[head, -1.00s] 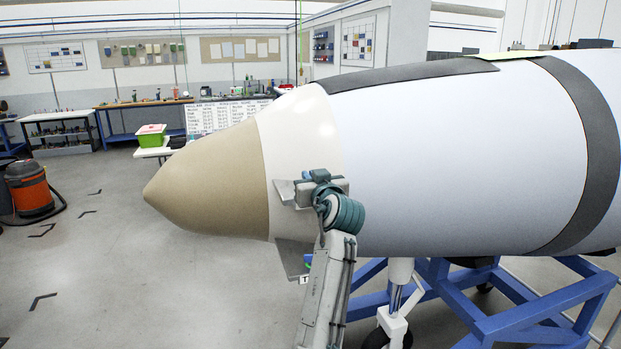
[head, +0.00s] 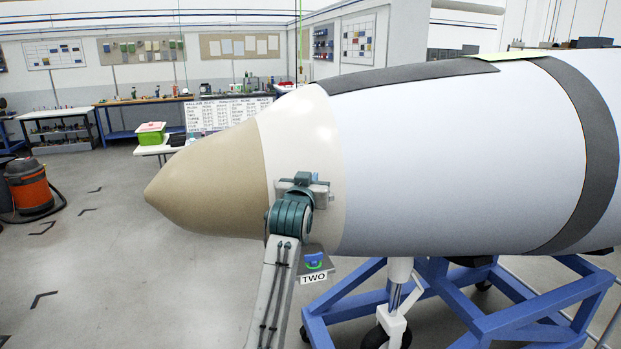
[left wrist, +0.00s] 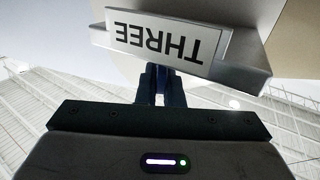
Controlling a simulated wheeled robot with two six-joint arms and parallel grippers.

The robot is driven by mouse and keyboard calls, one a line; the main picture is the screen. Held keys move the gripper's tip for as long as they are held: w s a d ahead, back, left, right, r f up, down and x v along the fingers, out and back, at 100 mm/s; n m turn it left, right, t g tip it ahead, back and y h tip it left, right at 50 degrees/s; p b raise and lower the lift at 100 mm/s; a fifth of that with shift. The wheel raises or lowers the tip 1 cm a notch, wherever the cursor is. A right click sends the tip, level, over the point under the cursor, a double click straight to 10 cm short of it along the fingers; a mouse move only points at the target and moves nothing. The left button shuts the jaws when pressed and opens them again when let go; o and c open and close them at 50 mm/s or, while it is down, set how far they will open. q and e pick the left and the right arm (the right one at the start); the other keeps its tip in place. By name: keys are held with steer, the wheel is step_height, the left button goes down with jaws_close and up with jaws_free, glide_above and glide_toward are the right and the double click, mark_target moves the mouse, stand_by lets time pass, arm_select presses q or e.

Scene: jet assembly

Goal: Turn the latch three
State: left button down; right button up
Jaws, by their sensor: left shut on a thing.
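Latch three is a grey bracket (head: 321,193) on the side of the jet's nose, just behind the tan cone. In the left wrist view its plate (left wrist: 250,62) carries an upside-down THREE label (left wrist: 160,40). My left gripper (head: 303,183) is at the bracket and covers much of it. In the left wrist view its fingers (left wrist: 160,84) are together and reach up behind the plate's edge, shut on the latch. The gripped part and the fingertips are hidden there. My right gripper is out of view.
The jet's white body (head: 440,170) fills the right, above a blue stand (head: 470,310). An orange vacuum (head: 29,187) stands far left on open floor.

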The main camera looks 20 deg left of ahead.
arm_select(q)
steer(key=m+h, duration=0.2)
steer(key=shift+a+h, duration=0.15)
steer(key=shift+h, duration=0.25)
steer(key=m+h+b, duration=0.1)
steer(key=h, duration=0.1)
steer(key=shift+a+f+m+h, duration=0.1)
steer(key=shift+m+h, duration=0.3)
steer(key=m+g+h+b, duration=0.2)
steer(key=m+h+b, duration=0.1)
steer(key=h+b, duration=0.1)
steer(key=m+g+h+b, duration=0.3)
steer(key=h+b, duration=0.2)
steer(key=shift+w+f+m, duration=0.15)
steer(key=shift+m, duration=0.15)
steer(key=m+g+h+b, duration=0.1)
steer(key=g+h+b, duration=0.1)
steer(key=shift+m+g, duration=0.3)
steer(key=shift+m, duration=0.1)
steer(key=shift+b, duration=0.35)
steer(key=shift+g, duration=0.3)
